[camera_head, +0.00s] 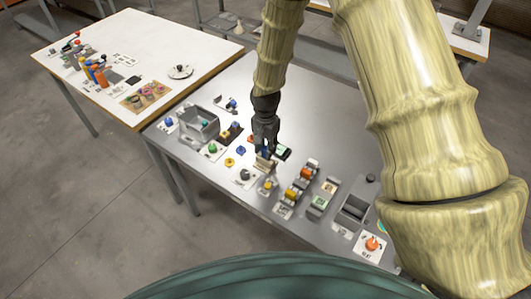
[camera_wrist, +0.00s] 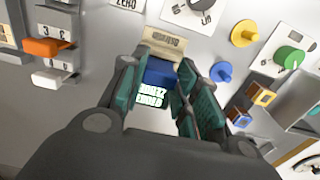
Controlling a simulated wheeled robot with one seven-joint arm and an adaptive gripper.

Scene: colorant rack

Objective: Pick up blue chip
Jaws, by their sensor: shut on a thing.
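My gripper (camera_wrist: 158,85) points down over the grey table, and its fingers close on the two sides of a blue chip (camera_wrist: 160,72). The chip is a dark blue block, and its lower sides are hidden by the fingers. In the head view my gripper (camera_head: 265,148) is above the middle of the table, with a bit of blue between the fingers. A beige block with printed text (camera_wrist: 163,45) is just beyond the chip; I cannot tell if they touch. A white label with green print (camera_wrist: 150,95) shows below the chip.
A blue round piece (camera_wrist: 222,72) and a yellow round piece (camera_wrist: 243,33) lie to the right. A grey open box (camera_head: 199,124) stands at the left of the table. An orange knob (camera_head: 372,243) is near the right end.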

